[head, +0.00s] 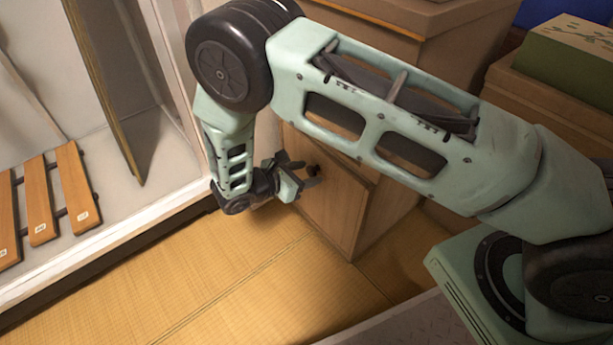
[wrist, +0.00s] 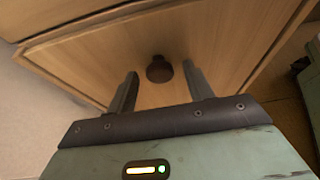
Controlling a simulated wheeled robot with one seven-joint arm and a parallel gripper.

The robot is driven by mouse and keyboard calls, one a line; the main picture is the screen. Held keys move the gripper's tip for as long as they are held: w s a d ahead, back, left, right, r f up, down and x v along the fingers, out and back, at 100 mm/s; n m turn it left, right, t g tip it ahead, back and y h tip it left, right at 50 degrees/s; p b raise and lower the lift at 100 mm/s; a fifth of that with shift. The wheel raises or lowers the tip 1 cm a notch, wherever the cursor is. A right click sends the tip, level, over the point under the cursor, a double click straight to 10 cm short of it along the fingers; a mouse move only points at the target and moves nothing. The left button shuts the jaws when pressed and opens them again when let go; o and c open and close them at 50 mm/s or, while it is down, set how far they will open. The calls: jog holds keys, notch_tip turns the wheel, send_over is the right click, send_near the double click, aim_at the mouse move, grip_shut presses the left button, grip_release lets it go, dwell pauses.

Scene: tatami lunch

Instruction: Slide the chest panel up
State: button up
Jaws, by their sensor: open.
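The chest panel (head: 335,200) is a light brown wooden front on the low chest, with a small dark round knob. In the head view the knob (head: 314,171) is partly behind my fingers. My gripper (head: 304,176) is close in front of the panel, at the knob. In the wrist view the panel (wrist: 215,55) fills the upper middle, and the knob (wrist: 159,69) lies between and just beyond the tips of my gripper (wrist: 162,80). The fingers are open, one on each side of the knob. I cannot tell whether they touch the panel.
A wooden chest top (head: 400,14) and a green box (head: 570,60) stand at the back right. A white-framed alcove with wooden slats (head: 40,200) is at the left. Tatami floor (head: 230,275) in front is clear.

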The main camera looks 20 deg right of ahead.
jog(key=shift+w+d+f, duration=0.1)
jog(key=shift+d, duration=0.15)
grip_shut()
notch_tip(320, 180, up, 28)
jog(key=p, duration=2.4)
jog(key=shift+f, duration=0.15)
grip_release()
jog(key=p+v, duration=0.2)
jog(key=v, duration=1.5)
jog(key=shift+a, duration=0.2)
